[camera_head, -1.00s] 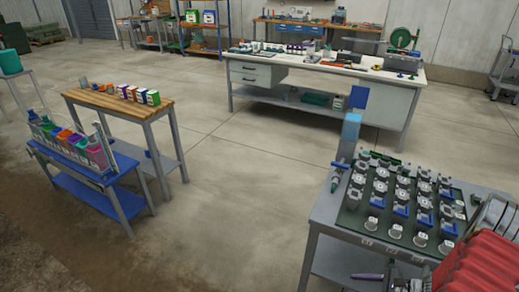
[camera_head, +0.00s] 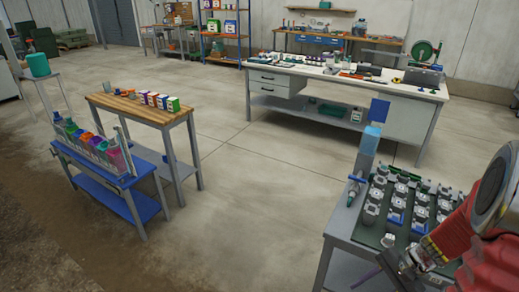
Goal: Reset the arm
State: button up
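My arm, in a red sleeve (camera_head: 462,238) with a grey rounded joint housing, reaches in from the lower right corner. The gripper is small, dark and partly cut off by the bottom edge. I cannot tell whether its fingers are open or shut, or whether they hold anything. The arm hides the right part of the table and its dark tray of valve-like parts (camera_head: 396,217).
A blue-capped post (camera_head: 367,150) stands at the grey table's back left. A wooden-topped table (camera_head: 128,108) and a blue rack with coloured bottles (camera_head: 95,150) stand at left. A long white workbench (camera_head: 300,80) is behind. The floor (camera_head: 255,190) between is clear.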

jog(key=s+a+r+n+t+h, duration=0.2)
jog(key=a+r+n, duration=0.4)
jog(key=r, duration=0.7)
jog(key=s+a+r+n+t+h, duration=0.3)
jog(key=s+a+r+n, duration=0.3)
jog(key=r, duration=0.7)
jog(key=shift+a+h, duration=0.6)
jog(key=shift+a, duration=0.45)
